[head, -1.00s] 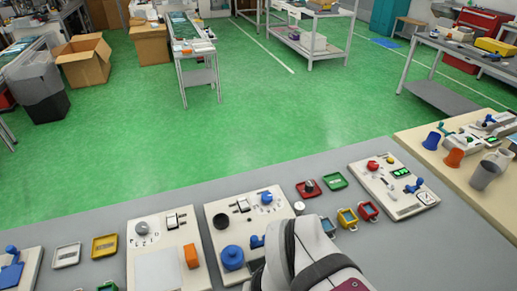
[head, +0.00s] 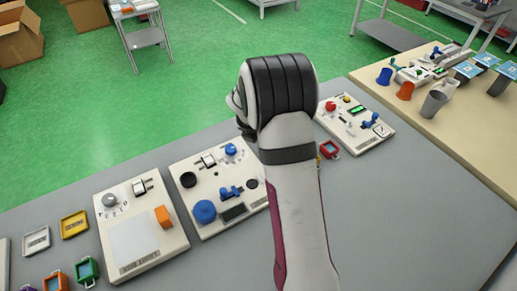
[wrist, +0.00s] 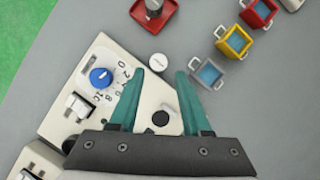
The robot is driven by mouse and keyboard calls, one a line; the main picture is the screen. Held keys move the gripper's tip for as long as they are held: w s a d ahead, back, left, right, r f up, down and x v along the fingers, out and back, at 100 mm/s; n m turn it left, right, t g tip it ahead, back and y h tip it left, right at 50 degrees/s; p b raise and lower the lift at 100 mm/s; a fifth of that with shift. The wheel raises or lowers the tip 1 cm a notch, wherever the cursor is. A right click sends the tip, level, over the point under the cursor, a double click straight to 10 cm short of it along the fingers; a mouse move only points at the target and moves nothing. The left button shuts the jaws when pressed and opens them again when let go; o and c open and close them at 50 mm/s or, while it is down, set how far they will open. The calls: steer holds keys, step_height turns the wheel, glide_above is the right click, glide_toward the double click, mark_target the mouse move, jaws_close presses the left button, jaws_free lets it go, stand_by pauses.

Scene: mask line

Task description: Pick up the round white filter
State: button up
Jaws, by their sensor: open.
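The round white filter is a small white disc (wrist: 156,59) in the wrist view. It lies on the grey table just off the edge of a white control panel. My gripper (wrist: 162,72) is open with two teal fingers, and nothing is between them. In the picture the disc sits just beyond the fingertips, in line with the gap and nearer the left finger. I cannot tell how high the fingers are above it. In the head view my arm hides the disc and the fingers.
The control panel (wrist: 58,118) with a blue knob (wrist: 101,78) lies under and left of the fingers. A red tray (wrist: 154,17) with a knob is beyond the disc. Small handled bins in red (wrist: 259,12), yellow (wrist: 233,41) and grey (wrist: 208,74) stand right, the grey one close to the right finger.

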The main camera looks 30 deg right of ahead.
steer(key=x, duration=0.5)
steer(key=a+x, duration=0.1)
steer(key=x, duration=0.2)
steer(key=shift+s+d+f, duration=0.1)
steer(key=shift+s+f, duration=0.15)
steer(key=shift+f, duration=0.1)
jaws_close()
